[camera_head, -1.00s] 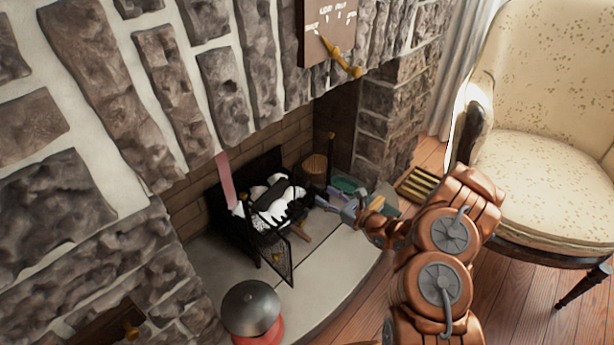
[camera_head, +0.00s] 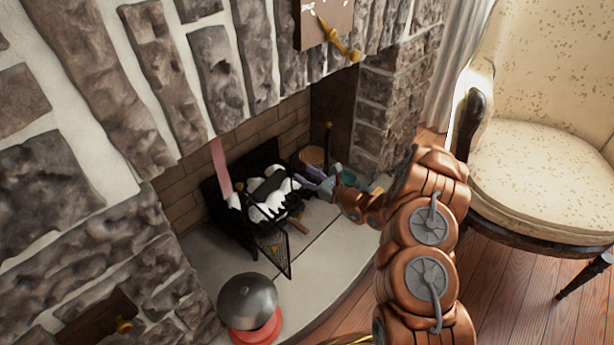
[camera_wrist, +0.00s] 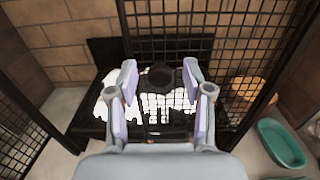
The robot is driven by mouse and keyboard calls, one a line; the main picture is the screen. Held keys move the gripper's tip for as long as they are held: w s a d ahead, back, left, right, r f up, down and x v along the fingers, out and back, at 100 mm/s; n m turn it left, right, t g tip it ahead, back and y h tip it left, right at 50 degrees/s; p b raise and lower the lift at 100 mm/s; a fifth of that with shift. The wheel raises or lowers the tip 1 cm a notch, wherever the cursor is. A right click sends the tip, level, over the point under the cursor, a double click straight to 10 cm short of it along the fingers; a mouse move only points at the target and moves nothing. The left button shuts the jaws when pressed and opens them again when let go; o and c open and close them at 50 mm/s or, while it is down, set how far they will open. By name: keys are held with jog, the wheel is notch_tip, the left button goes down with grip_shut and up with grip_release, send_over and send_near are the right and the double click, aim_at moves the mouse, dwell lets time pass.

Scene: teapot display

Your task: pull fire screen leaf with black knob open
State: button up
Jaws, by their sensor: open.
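The fire screen leaf (camera_wrist: 185,25) is a black wire mesh panel standing across the middle of the wrist view. Its round black knob (camera_wrist: 160,76) sits between the spread fingertips of my gripper (camera_wrist: 160,82), with space visible on both sides. In the head view my gripper (camera_head: 312,180) is in front of the fireplace opening, and its fingers hide the knob there. My gripper is open and holds nothing. Another mesh leaf (camera_head: 275,247) stands swung outward at the left; it also shows at the left edge of the wrist view (camera_wrist: 18,130).
White logs (camera_head: 265,205) lie in the grate behind the mesh. A grey dome on a red base (camera_head: 248,305) stands on the hearth at front left. A teal bowl (camera_wrist: 282,143) is low right. The cream armchair (camera_head: 540,150) stands right. The hearth's front middle is clear.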

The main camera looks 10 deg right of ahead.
grip_shut()
